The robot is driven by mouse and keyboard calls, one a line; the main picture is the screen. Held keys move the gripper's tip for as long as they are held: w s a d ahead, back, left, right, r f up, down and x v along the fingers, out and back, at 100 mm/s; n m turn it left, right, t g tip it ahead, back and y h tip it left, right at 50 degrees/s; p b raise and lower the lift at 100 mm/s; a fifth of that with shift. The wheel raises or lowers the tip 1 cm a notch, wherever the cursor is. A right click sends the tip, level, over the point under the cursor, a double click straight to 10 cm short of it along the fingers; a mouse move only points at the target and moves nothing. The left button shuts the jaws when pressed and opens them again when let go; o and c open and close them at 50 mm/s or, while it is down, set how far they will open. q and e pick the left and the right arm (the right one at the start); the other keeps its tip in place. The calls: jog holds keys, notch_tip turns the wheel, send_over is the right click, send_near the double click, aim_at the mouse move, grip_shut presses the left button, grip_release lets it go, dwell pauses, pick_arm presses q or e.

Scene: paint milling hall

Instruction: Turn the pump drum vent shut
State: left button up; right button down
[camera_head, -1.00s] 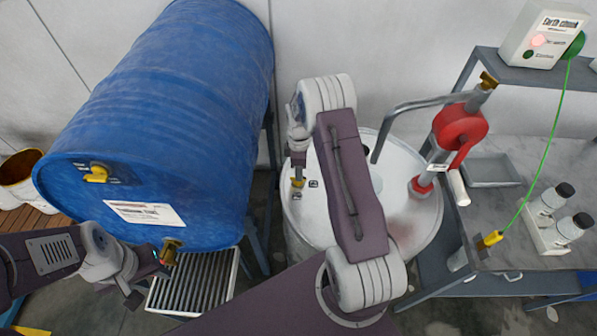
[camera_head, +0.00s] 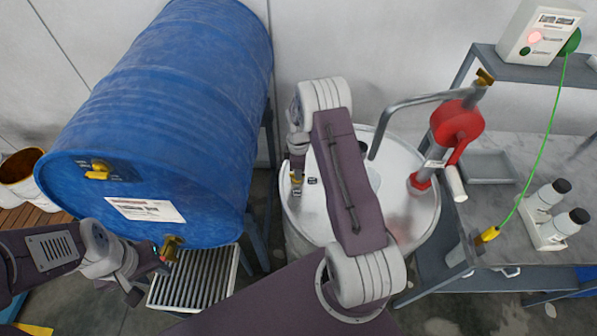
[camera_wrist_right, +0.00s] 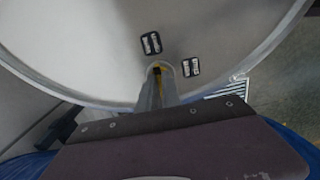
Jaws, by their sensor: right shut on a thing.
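The pump drum (camera_head: 420,215) is a white drum with a red hand pump (camera_head: 456,125) on its lid. Its small yellow vent (camera_head: 296,178) sits near the lid's left edge, mostly covered by my right gripper (camera_head: 297,172). In the right wrist view the jaws (camera_wrist_right: 157,82) are closed around the vent (camera_wrist_right: 157,68), with only a bit of yellow showing between them. Two small dark labels (camera_wrist_right: 151,43) lie beside it on the lid. My left gripper (camera_head: 150,276) is open and empty, just beside the brass tap (camera_head: 172,244) of the blue drum.
The blue drum (camera_head: 170,110) lies on a stand at left, above a slatted tray (camera_head: 195,282). A bench (camera_head: 520,175) at right holds a grey tray (camera_head: 487,167) and white bottles (camera_head: 550,193). A green cable (camera_head: 540,150) hangs from a control box (camera_head: 539,35).

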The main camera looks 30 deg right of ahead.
jog(key=m, duration=0.4)
jog(key=shift+b, duration=0.35)
jog(key=m, duration=0.5)
jog(key=shift+a+r, duration=0.1)
jog(key=m, duration=0.4)
jog(key=shift+a+b, duration=0.1)
jog(key=shift+b, duration=0.3)
jog(key=shift+w+a+m, duration=0.1)
jog(key=shift+m, duration=2.3)
jog(key=c, duration=1.8)
grip_release()
jog(key=shift+o, duration=1.3)
jog(key=shift+s, duration=0.2)
